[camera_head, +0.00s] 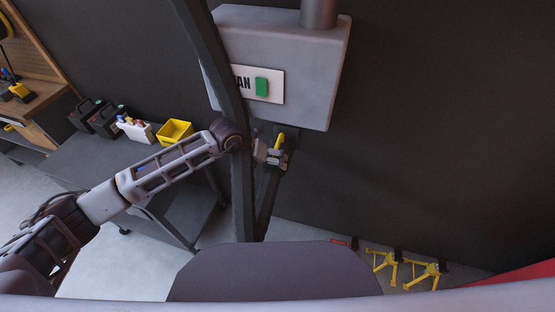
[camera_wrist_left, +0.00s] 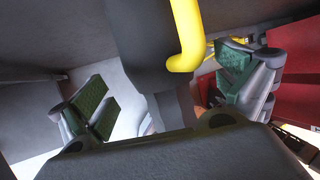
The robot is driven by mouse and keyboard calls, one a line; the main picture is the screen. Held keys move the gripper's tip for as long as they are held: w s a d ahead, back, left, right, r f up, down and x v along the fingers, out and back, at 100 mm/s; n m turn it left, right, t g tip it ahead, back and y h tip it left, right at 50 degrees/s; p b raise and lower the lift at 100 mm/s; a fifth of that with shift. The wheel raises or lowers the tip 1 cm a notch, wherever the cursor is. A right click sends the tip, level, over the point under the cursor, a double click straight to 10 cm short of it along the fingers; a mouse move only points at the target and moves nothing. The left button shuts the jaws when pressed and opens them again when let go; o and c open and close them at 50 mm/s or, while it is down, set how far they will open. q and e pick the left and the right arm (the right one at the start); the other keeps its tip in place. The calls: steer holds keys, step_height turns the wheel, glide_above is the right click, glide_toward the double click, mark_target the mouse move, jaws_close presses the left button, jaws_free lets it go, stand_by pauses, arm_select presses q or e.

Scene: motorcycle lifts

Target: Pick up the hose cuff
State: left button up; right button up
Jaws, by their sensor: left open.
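In the left wrist view a thick dark grey tube, which looks like the hose cuff (camera_wrist_left: 152,45), stands between my fingers with a bent yellow bar (camera_wrist_left: 186,30) beside it. In the head view the yellow bar (camera_head: 279,140) shows at my left gripper (camera_head: 271,154), and most of the cuff is hidden. My left gripper, also in the wrist view (camera_wrist_left: 168,92), is open, with green-padded fingers apart on both sides of the tube. I cannot tell whether either finger touches it. My right gripper is not in view.
A dark bench (camera_head: 110,165) carries a yellow bin (camera_head: 175,131). Yellow stands (camera_head: 425,274) are on the floor at lower right.

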arm_select(q)
steer(key=shift+x, duration=0.95)
steer(key=shift+w+d+f, duration=0.1)
steer(key=shift+d+f, duration=0.05)
steer(key=shift+f, duration=0.2)
steer(key=shift+c, duration=0.4)
steer(key=c, duration=1.2)
steer(key=shift+r, duration=0.2)
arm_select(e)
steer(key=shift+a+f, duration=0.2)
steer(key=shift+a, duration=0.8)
